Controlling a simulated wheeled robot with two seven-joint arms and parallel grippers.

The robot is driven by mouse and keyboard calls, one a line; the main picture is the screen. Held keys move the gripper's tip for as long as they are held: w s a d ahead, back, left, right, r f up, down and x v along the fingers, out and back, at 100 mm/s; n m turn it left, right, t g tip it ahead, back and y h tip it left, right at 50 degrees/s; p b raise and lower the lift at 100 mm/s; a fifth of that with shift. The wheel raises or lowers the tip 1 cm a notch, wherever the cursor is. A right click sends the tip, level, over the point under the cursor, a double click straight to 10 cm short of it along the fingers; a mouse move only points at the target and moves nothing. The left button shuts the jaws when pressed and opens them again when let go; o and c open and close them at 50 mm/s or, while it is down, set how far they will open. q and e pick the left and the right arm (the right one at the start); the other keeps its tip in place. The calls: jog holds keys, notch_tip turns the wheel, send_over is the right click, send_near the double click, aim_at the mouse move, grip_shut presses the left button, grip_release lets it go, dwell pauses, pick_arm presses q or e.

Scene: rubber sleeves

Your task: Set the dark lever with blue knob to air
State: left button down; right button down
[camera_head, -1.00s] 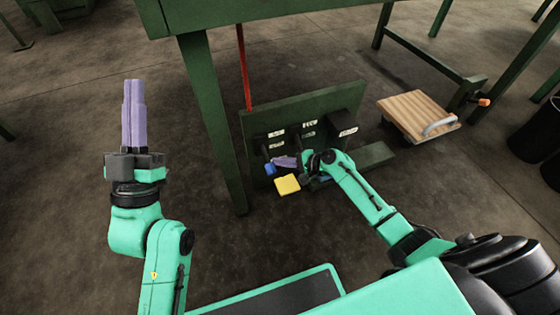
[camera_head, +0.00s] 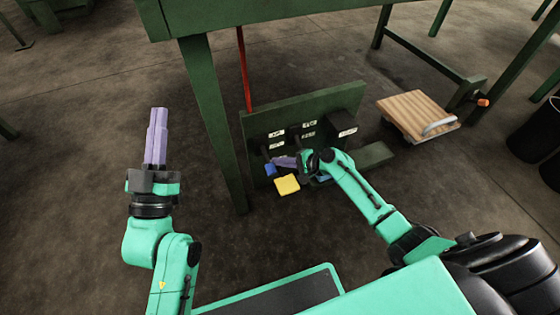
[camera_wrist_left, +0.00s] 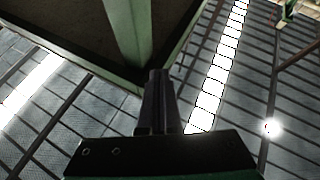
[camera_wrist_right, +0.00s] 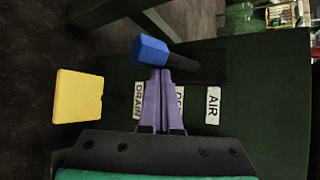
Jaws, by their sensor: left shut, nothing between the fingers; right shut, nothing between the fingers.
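The dark lever (camera_wrist_right: 182,63) with the blue knob (camera_wrist_right: 150,50) sticks out from the green panel (camera_head: 345,104). The knob also shows in the head view (camera_head: 270,170). In the right wrist view, labels DRAIN (camera_wrist_right: 138,102), a partly covered one (camera_wrist_right: 180,98) and AIR (camera_wrist_right: 213,105) run left to right below the lever. My right gripper (camera_wrist_right: 160,73) is shut and empty. Its purple fingertips are right beside the lever, just below the knob; I cannot tell whether they touch. My left gripper (camera_head: 158,112) is shut and empty, raised at the left, away from the panel.
A yellow block-like piece (camera_head: 287,185) is near the blue knob. A green table leg (camera_head: 213,120) stands left of the panel. A wooden board with a handle (camera_head: 415,112) lies to the right. The floor between my left arm and the leg is clear.

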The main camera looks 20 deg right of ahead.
pick_arm(q)
jog(key=shift+s+d+f+n+g+y+p, duration=1.05)
jog(key=shift+f+g, duration=1.75)
jog(key=shift+f, duration=5.75)
jog(key=s+f+g+p, duration=0.1)
jog(key=s+f+g, duration=0.4)
jog(key=s+f, duration=0.6)
notch_tip(320, 180, down, 3)
jog(key=shift+d+r, duration=0.15)
pick_arm(e)
jog(key=shift+s+a+r+g, duration=0.15)
jog(key=shift+r+g, duration=0.35)
jog(key=shift+g, duration=0.1)
pick_arm(q)
jog(key=shift+w+r+p, duration=0.2)
jog(key=shift+r+p, duration=0.05)
jog(key=shift+p, duration=0.05)
pick_arm(e)
jog(key=shift+m, duration=0.3)
pick_arm(q)
jog(key=shift+r+m+p, duration=0.25)
jog(key=shift+r+p, duration=0.4)
jog(key=shift+r, duration=0.15)
pick_arm(e)
jog(key=shift+r+g+h, duration=0.2)
jog(key=shift+g+h, duration=0.1)
jog(key=shift+g, duration=0.1)
